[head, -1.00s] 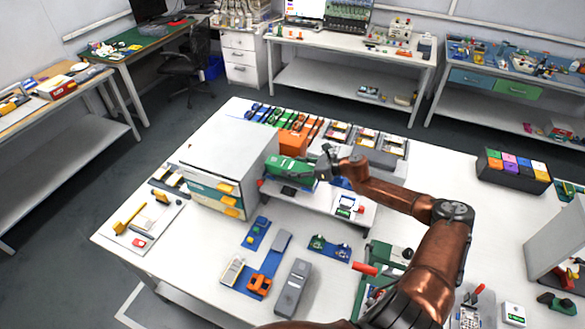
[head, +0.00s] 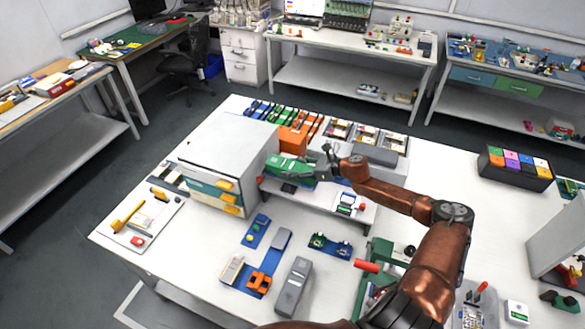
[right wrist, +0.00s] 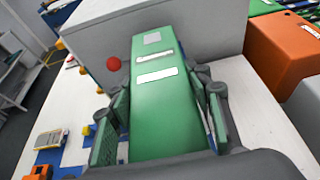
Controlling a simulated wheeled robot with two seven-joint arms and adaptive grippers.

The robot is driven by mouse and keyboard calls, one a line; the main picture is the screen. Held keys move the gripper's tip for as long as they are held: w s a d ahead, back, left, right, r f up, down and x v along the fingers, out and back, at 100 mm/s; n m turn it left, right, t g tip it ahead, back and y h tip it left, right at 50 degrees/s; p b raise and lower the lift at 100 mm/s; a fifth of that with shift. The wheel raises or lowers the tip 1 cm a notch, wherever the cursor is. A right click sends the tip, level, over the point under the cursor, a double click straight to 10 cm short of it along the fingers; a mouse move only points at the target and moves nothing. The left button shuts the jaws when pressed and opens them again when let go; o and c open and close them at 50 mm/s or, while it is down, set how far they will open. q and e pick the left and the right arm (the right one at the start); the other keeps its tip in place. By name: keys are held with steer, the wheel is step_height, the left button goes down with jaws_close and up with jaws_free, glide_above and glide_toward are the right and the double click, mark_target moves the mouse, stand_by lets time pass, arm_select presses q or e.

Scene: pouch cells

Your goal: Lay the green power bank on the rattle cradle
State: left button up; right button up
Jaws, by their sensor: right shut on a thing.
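The green power bank (head: 290,168) is in my right gripper (head: 312,170), above the left end of a low white shelf. In the right wrist view the power bank (right wrist: 163,105) lies lengthwise between the two fingers of the gripper (right wrist: 160,125), with pale labels on its top. The gripper is shut on it. I cannot tell whether its underside touches anything. I cannot pick out the rattle cradle with certainty; the place under the power bank is hidden. My left gripper is not in view.
A grey-white cabinet (head: 225,150) with yellow handles stands close left of the power bank. An orange block (head: 292,141) is just behind it. A red ball (right wrist: 113,63) shows beside it. The white shelf (head: 322,202) carries a small device. Blue mats with parts lie in front.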

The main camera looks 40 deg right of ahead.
steer(key=shift+f, duration=0.15)
steer(key=o, duration=1.3)
steer(key=shift+o, duration=1.2)
steer(key=v, duration=1.2)
